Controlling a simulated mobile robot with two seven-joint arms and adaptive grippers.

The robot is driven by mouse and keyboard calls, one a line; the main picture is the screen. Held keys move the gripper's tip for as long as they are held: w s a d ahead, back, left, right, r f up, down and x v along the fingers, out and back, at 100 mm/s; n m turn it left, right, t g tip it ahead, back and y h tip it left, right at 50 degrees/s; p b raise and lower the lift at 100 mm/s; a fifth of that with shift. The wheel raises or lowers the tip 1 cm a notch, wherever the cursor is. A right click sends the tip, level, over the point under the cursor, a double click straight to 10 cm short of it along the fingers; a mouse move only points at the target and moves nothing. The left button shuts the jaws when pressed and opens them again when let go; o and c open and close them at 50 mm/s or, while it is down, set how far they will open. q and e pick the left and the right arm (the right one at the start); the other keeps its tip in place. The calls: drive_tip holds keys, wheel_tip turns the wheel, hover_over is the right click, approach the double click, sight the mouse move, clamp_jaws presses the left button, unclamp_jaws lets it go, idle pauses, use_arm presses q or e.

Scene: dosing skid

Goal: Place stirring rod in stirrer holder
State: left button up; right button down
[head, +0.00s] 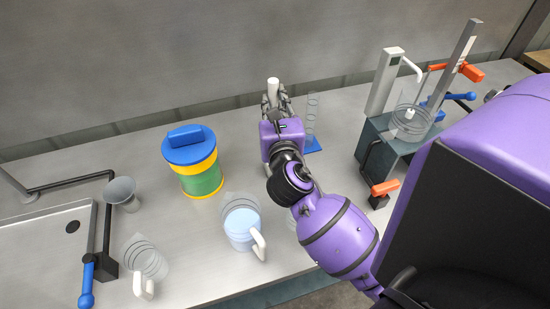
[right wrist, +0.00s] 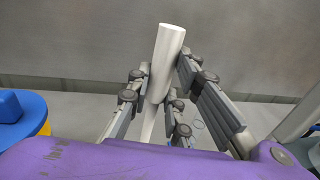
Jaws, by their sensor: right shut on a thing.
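The stirring rod appears as a white, round-ended rod (right wrist: 168,48) that stands up between the fingers of my right gripper in the right wrist view; its lower part narrows down between the fingers. Its white top also shows in the head view (head: 273,86). My right gripper (head: 276,104) is shut on it, over the back of the bench; the fingers also show in the right wrist view (right wrist: 160,95). The rod's lower end is hidden. I cannot tell which fixture is the stirrer holder. My left gripper is not in view.
A yellow-green tub with a blue lid (head: 190,146) stands left of my right gripper. A measuring cylinder (head: 312,115) stands close on its right. A jug with pale blue liquid (head: 240,228), an empty jug (head: 147,258) and a grey funnel (head: 122,193) are nearer. A dark stand (head: 372,138) is at right.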

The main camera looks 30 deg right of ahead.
wheel_tip(320, 180, down, 10)
drive_tip(key=b, duration=0.2)
drive_tip(key=c, duration=1.6)
unclamp_jaws()
drive_tip(key=shift+a, duration=0.1)
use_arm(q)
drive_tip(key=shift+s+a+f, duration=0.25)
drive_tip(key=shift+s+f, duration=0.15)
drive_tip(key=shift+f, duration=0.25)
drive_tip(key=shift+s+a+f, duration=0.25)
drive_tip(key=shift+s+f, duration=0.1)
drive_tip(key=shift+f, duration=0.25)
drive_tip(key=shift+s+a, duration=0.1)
